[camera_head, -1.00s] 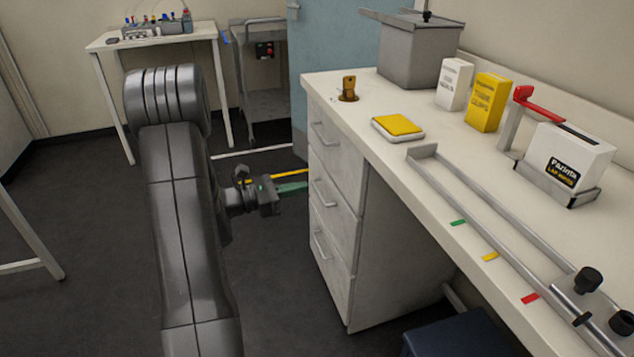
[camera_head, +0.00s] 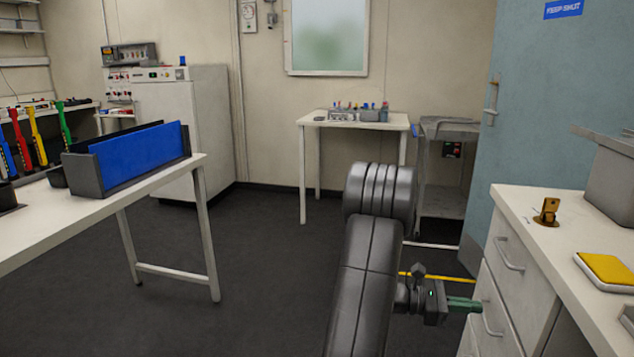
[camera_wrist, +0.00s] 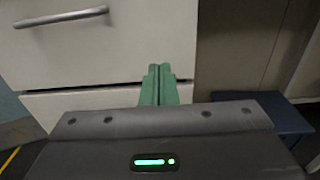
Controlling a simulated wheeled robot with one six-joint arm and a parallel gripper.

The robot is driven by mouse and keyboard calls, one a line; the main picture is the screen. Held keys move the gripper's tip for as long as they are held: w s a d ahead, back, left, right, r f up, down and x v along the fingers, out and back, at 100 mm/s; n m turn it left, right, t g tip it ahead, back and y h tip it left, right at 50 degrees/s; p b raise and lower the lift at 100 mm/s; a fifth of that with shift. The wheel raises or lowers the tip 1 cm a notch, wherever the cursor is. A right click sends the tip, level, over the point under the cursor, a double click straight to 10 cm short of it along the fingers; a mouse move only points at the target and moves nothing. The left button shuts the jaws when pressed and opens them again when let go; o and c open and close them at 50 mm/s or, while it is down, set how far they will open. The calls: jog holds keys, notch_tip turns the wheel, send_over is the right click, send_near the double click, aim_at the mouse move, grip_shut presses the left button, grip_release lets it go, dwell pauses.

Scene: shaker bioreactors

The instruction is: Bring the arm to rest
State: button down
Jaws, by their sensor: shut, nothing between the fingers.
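My arm (camera_head: 368,265) rises at the lower right of the head view, with its wrist bent to the right. My gripper (camera_head: 465,304) has green fingers that point right, at the drawer fronts of the white cabinet (camera_head: 503,303). In the wrist view my gripper (camera_wrist: 158,85) shows its two green fingers together, shut, with nothing between them. A drawer front with a metal handle (camera_wrist: 60,17) lies beyond the fingertips. I cannot tell how far the fingertips are from it.
A white table (camera_head: 190,171) with a blue panel in a dark holder stands at the left. A small white table (camera_head: 310,150) and a grey cart (camera_head: 440,180) stand at the back, by a blue door (camera_head: 530,110). Dark floor (camera_head: 265,270) is free between them.

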aim_at(530, 312)
jog(key=x, duration=1)
jog(key=shift+s+d+b, duration=0.15)
jog(key=shift+d+b, duration=0.05)
jog(key=shift+b, duration=0.2)
jog(key=shift+r, duration=0.15)
